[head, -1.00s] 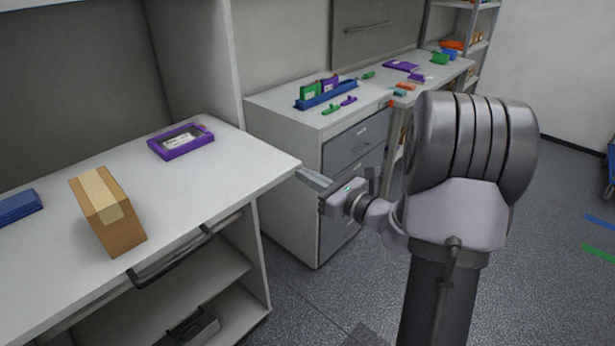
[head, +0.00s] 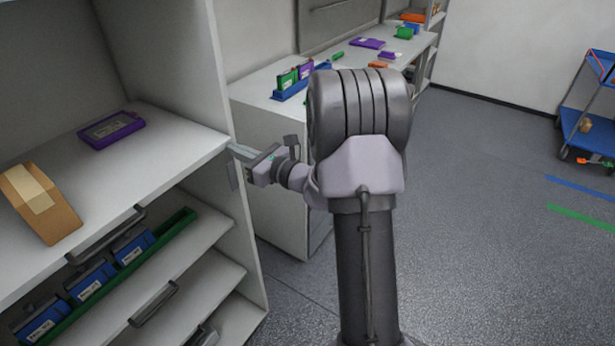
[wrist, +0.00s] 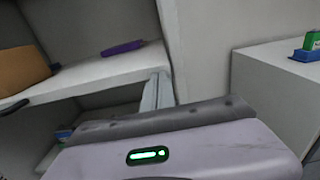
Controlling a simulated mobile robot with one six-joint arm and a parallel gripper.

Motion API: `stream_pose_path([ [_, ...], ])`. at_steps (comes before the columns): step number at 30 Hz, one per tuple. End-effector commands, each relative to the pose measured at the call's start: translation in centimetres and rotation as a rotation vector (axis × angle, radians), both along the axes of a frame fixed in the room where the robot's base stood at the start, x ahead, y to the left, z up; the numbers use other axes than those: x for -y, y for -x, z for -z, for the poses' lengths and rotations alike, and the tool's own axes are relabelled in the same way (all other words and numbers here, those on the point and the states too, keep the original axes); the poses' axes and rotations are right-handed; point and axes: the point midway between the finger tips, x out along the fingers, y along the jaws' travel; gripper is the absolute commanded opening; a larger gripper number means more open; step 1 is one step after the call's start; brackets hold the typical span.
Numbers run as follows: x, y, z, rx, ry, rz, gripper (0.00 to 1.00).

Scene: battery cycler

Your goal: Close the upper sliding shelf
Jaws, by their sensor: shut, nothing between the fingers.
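The upper sliding shelf (head: 190,150) is a white board on the left of the head view, with a dark handle (head: 108,236) on its front edge. A brown cardboard box (head: 42,203) and a purple tray (head: 112,130) rest on it. Its right front corner looks about level with the cabinet's front edge. My gripper (head: 240,152) is shut and empty, its fingertips at that corner; whether they touch it is unclear. In the wrist view the shelf (wrist: 95,70) lies left of my gripper (wrist: 157,90).
A lower shelf holds a green tray (head: 170,238) with several blue battery packs; another handle (head: 153,303) is below. A white drawer cabinet (head: 270,150) with coloured parts stands behind my arm. A blue cart (head: 590,130) is at far right. Open floor lies on the right.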

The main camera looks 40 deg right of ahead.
Motion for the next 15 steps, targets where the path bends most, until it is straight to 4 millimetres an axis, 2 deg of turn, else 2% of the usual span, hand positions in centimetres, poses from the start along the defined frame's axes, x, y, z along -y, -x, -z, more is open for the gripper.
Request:
stream_pose_path([
  [6, -1.3, -4.1, -0.2, 0.0, 0.0, -0.003, 0.0],
  [15, -2.1, -7.2, -0.1, 0.0, 0.0, -0.001, 0.0],
])
